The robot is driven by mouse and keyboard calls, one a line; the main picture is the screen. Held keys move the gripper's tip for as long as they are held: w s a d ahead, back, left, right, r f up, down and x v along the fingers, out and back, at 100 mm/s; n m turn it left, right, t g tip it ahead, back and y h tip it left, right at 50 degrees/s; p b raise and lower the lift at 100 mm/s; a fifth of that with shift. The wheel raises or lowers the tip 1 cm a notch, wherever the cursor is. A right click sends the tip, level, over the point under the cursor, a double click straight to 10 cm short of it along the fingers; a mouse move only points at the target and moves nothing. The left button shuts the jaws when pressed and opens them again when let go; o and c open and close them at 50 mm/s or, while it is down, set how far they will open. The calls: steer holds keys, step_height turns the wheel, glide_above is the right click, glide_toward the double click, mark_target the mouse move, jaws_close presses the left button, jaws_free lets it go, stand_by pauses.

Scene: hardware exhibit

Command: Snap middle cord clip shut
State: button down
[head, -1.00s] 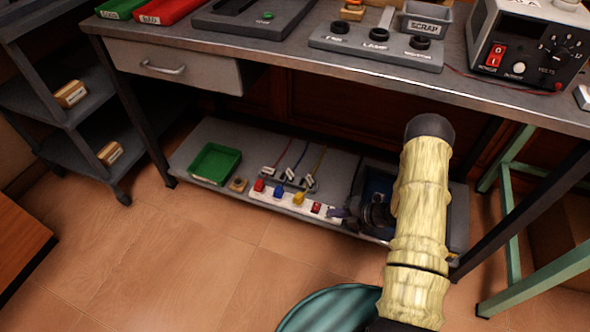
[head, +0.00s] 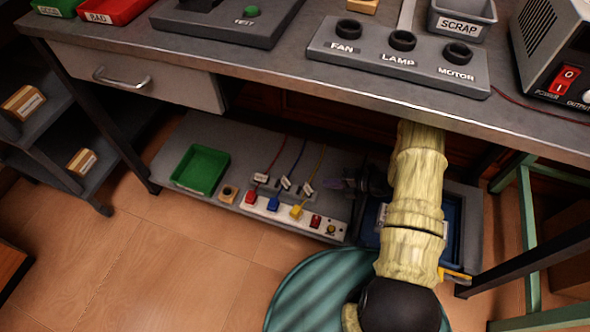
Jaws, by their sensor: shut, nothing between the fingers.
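Three small cord clips sit in a row on the low shelf (head: 190,135) under the bench, behind a white power strip (head: 268,214). The middle clip (head: 285,183) has a pale tag and is on the blue cord (head: 297,158). The left clip (head: 261,178) is on the red cord and the right clip (head: 308,188) on the yellow cord. The clips are too small to tell open from shut. My gripper (head: 338,184) is dark and small in view, shut and empty. It is just right of the right clip, apart from the middle clip, and partly in shadow.
Red, blue (head: 273,202) and yellow plugs stand in the strip. A green tray (head: 201,170) and a small wooden block (head: 229,195) lie to the left. A blue bin (head: 452,225) is behind my arm. The bench top (head: 290,72) overhangs the shelf.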

steer(key=shift+w, duration=0.4)
steer(key=shift+a, duration=0.1)
steer(key=b, duration=0.7)
glide_toward(288, 181)
steer(key=x, duration=0.6)
steer(key=shift+f, duration=0.1)
steer(key=shift+w+a+f, duration=0.1)
steer(key=shift+a, duration=0.3)
steer(key=shift+w, duration=0.15)
